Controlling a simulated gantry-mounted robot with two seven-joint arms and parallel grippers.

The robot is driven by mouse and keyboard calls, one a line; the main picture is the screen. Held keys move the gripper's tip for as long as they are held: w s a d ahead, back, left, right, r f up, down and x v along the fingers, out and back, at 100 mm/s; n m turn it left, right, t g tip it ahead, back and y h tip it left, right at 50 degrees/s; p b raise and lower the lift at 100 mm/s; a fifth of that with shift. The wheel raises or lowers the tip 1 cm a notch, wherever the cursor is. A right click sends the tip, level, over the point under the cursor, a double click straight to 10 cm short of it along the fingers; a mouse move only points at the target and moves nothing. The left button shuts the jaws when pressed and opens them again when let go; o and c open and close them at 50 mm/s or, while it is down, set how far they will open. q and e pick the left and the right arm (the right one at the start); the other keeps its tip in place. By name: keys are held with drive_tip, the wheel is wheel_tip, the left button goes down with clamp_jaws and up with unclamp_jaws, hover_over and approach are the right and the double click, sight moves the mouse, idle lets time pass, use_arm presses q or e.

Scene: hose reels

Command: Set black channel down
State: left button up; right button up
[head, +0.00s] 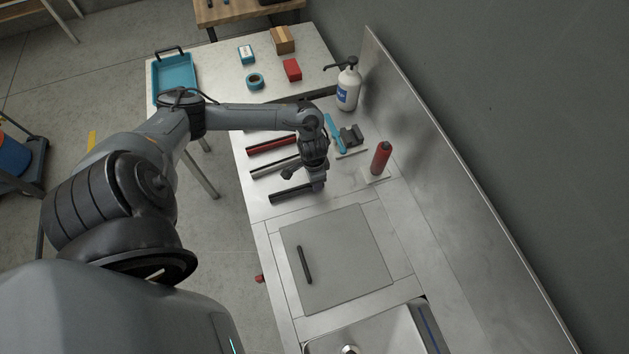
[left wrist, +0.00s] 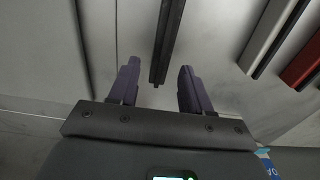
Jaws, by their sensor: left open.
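The black channel (head: 290,194) lies on the steel worktop in the head view, the nearest of several parallel channels. In the left wrist view the black channel (left wrist: 168,38) runs away from between my open fingers, one end near the fingertips. My left gripper (left wrist: 158,72) is open, with a gap visible on each side of the channel. In the head view my left gripper (head: 318,184) is over the channel's right end and partly hides it. My right gripper is not in view.
A grey channel (head: 274,166) and a red channel (head: 271,145) lie behind the black one. A red bottle (head: 381,158) stands to the right, with a white pump bottle (head: 348,86) farther back. A grey panel (head: 345,245) with a dark bar (head: 304,264) lies in front.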

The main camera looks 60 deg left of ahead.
use_arm(q)
wheel_tip(320, 180, up, 8)
drive_tip(key=p, duration=0.1)
drive_tip(key=w+d+m+t+h, duration=0.1)
drive_tip(key=d+m+t, duration=0.15)
drive_tip(key=d, duration=0.85)
drive_tip(key=w+d+m+t+h, duration=0.1)
drive_tip(key=w+d+t, duration=0.15)
drive_tip(key=d, duration=0.85)
drive_tip(key=s+r+n+y, duration=0.1)
drive_tip(key=s+r, duration=0.2)
drive_tip(key=s, duration=0.3)
drive_tip(key=s+a+r+n+g, duration=0.1)
drive_tip(key=s+r+n, duration=0.1)
drive_tip(key=s, duration=0.4)
drive_tip(key=shift+a+r+g+y, duration=0.3)
drive_tip(key=shift+r+y, duration=0.1)
drive_tip(key=shift+r, duration=0.3)
